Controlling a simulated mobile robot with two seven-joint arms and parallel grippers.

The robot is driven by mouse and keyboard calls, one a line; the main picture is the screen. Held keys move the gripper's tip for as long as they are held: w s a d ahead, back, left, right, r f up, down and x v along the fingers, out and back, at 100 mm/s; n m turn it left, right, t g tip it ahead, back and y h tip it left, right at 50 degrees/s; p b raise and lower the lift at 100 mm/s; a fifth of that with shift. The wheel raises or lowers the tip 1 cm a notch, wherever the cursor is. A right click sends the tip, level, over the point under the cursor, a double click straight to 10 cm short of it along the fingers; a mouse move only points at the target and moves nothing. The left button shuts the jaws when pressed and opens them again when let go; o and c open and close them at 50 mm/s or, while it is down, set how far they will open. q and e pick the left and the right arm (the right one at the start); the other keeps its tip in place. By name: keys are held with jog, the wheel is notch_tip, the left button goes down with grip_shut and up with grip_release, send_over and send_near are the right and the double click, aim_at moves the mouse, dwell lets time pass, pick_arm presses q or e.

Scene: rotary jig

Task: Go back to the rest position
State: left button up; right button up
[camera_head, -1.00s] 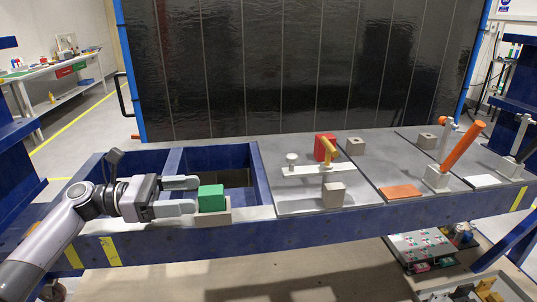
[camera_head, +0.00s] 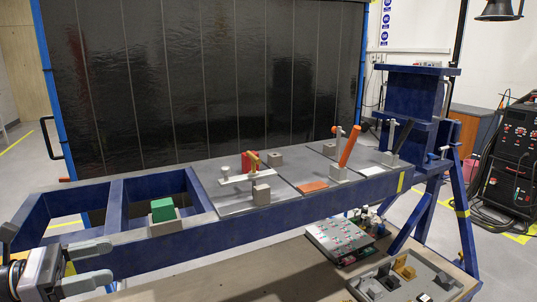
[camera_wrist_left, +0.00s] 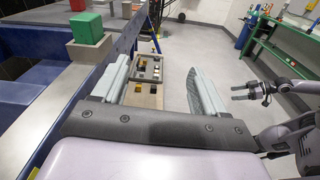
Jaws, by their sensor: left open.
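My left gripper (camera_head: 108,263) is at the lower left of the head view. It is open and empty, in front of the blue bench and apart from it. Its two fingers also show in the left wrist view (camera_wrist_left: 158,65), with nothing between them. A green block (camera_head: 163,210) sits in a grey holder (camera_head: 166,228) on the bench's front edge, clear of the gripper. The green block also shows in the left wrist view (camera_wrist_left: 87,28). My right gripper (camera_wrist_left: 245,92) shows small at the right of the left wrist view. Its fingers look apart and empty.
A tray of parts (camera_head: 405,280) lies below at the right. A dark panel (camera_head: 200,80) stands behind.

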pick_arm(q)
jog(key=s+d+f+m+y, duration=0.1)
jog(key=d+f+m+y, duration=0.15)
jog(key=f, duration=0.55)
jog(key=s+d+f+m+y, duration=0.1)
jog(key=s+f+m+y, duration=0.2)
jog(key=f, duration=0.6)
jog(key=d+f+m+y, duration=0.2)
jog(key=f+m, duration=0.2)
jog(key=f, duration=0.4)
jog(key=s+d+f+m+y, duration=0.2)
jog(key=s+d+f+m, duration=0.1)
jog(key=m, duration=0.5)
jog(key=s+d+f+m+t+y, duration=0.1)
jog(key=s+d+f+m+y, duration=0.2)
jog(key=s+d+m, duration=0.2)
jog(key=s+m, duration=0.3)
jog(key=shift+d+f+m, duration=0.15)
jog(key=shift+d+m, duration=0.05)
jog(key=shift+m, duration=0.15)
pick_arm(e)
jog(key=shift+w, duration=0.5)
